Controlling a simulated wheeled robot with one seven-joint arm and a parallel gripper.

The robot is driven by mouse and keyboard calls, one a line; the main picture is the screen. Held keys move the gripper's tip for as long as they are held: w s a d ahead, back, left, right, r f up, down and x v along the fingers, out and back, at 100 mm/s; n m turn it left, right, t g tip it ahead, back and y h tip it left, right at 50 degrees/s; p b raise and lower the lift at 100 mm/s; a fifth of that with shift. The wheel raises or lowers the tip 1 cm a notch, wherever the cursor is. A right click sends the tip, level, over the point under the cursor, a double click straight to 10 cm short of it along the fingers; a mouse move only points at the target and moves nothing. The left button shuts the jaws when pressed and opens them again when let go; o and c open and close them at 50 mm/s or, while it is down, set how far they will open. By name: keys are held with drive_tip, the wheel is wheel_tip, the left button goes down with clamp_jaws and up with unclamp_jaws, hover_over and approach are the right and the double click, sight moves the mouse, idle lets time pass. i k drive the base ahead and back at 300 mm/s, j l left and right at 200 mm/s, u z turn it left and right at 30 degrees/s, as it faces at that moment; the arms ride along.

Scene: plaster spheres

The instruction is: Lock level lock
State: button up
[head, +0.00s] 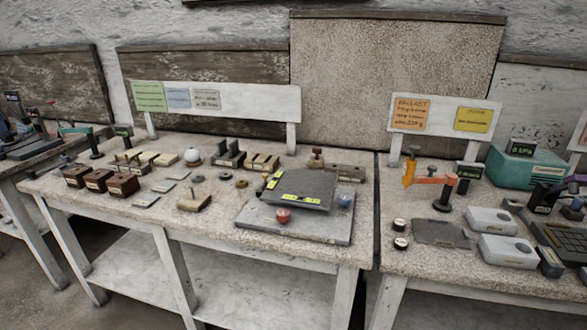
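A dark grey square plate (300,186) with yellow labels sits on a larger grey base (262,226) at the right end of the middle table. A red knob (283,215) stands at the base's front edge, and a blue knob (345,200) stands at its right side. Yellow-and-black marked strips show along the plate's edges. I cannot tell which part is the level lock or whether it is locked. My gripper is not in view.
The middle table (62,187) also holds brown boxes (122,184), a white sphere (192,156) and small flat plates. The right table has an orange-armed stand (430,180), white boxes (507,250) and a teal box (515,167).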

sight(265, 175)
drive_tip(key=i+l+u, duration=0.3)
drive_tip(key=i, duration=0.25)
drive_tip(key=i+l+u, duration=0.3)
drive_tip(key=i+l, duration=0.2)
drive_tip(key=l, duration=0.05)
